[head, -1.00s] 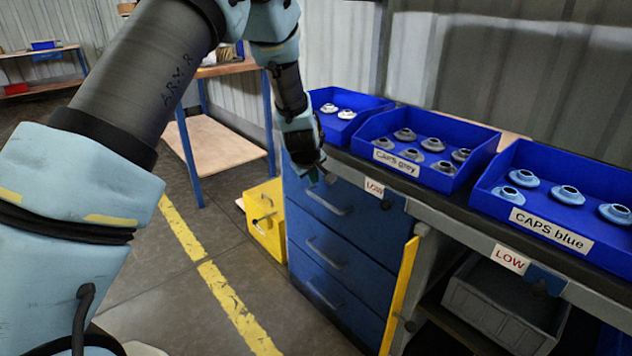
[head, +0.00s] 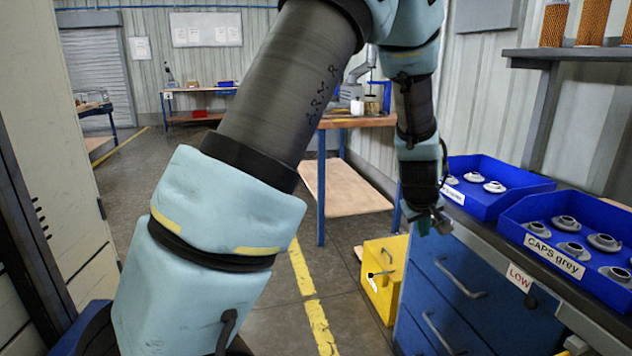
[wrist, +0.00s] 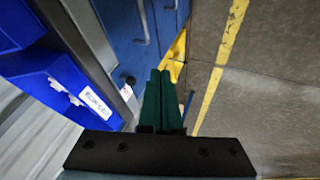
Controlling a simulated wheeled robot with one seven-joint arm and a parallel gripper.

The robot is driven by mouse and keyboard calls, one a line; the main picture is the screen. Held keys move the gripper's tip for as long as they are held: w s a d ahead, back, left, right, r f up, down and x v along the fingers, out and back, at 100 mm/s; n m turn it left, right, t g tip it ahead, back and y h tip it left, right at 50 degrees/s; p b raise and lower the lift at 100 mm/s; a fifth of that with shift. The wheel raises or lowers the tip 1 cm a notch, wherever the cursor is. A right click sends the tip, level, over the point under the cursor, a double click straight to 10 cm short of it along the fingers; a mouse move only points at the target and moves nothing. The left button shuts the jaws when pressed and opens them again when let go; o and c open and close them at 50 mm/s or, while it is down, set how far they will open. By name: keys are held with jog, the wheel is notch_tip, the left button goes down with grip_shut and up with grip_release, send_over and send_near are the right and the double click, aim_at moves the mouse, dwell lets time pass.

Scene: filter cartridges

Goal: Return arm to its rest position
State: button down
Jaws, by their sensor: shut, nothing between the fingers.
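My gripper (head: 432,222) hangs pointing down at the left end of the workbench, in front of the blue drawer cabinet (head: 480,290). In the wrist view my gripper (wrist: 161,75) shows its two green fingers side by side, shut with nothing between them. My arm (head: 290,100) rises in the middle of the head view and bends down to the gripper.
Blue bins of caps stand on the bench, one labelled CAPS grey (head: 540,230). A yellow box (head: 382,285) sits on the floor beside the cabinet. A wooden-topped table (head: 355,122) stands behind. Open floor with a yellow line (head: 318,318) lies to the left.

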jog(key=a+r+g+y+p, duration=0.15)
jog(key=a+r, duration=0.25)
jog(key=a, duration=0.5)
jog(key=a+r+p, duration=0.3)
jog(key=a, duration=0.7)
jog(key=s+a+r+m+g+y+p, duration=0.1)
jog(key=s+a+r+p, duration=0.1)
jog(key=s+a, duration=0.3)
jog(key=s+a+r+m+g+y+p, duration=0.1)
jog(key=s+a, duration=0.5)
jog(key=a, duration=0.6)
notch_tip(320, 180, up, 2)
jog(key=shift+s+r+p, duration=0.1)
jog(key=shift+s+p, duration=0.1)
jog(key=shift+p, duration=0.25)
